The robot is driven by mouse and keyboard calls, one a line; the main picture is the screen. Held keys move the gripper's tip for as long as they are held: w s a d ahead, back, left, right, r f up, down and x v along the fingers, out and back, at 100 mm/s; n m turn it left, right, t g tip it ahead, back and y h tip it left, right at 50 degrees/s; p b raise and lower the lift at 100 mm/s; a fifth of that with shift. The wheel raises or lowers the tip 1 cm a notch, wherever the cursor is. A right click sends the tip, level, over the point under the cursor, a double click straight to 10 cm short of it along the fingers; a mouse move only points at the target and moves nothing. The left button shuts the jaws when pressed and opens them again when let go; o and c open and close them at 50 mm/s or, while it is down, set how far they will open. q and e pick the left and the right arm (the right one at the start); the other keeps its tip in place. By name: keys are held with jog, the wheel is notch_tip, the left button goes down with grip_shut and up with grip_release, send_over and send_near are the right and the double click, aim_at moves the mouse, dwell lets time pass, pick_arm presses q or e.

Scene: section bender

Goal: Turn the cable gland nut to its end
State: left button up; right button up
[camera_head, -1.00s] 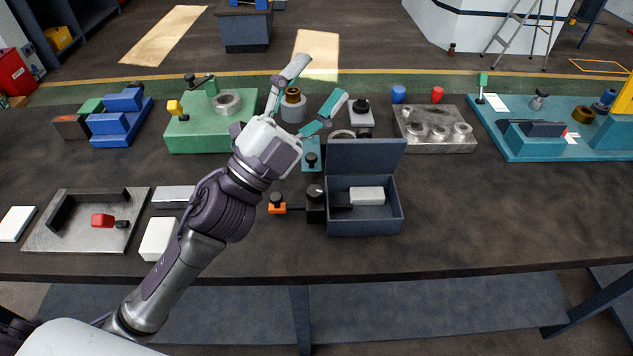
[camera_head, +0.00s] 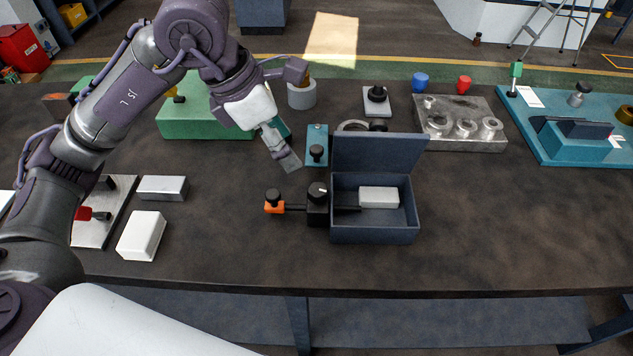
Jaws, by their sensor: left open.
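The cable gland appears to be the grey round post (camera_head: 301,96) at the back middle of the bench, with a brass-coloured nut (camera_head: 306,79) on top. The nut is partly hidden behind a purple part of my left arm. My left gripper (camera_head: 287,158) is open and empty. It points down and right over the bench, in front of the post and left of a small teal block. Its fingers are seen nearly edge-on and do not touch the nut. My right gripper is not in view.
An open blue-grey box (camera_head: 374,237) holding a white block stands at the front middle. A black and orange tool (camera_head: 317,205) lies beside it. A green fixture (camera_head: 190,122) is partly behind my arm. A metal plate (camera_head: 460,139) stands right; the front-right bench is clear.

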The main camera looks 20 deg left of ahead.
aim_at(317, 189)
pick_arm(q)
jog(key=p+x, duration=0.1)
jog(key=x, duration=1.2)
jog(key=shift+s+d, duration=0.1)
jog(key=shift+c, duration=0.2)
jog(key=shift+r, duration=0.1)
jog(key=c, duration=1.1)
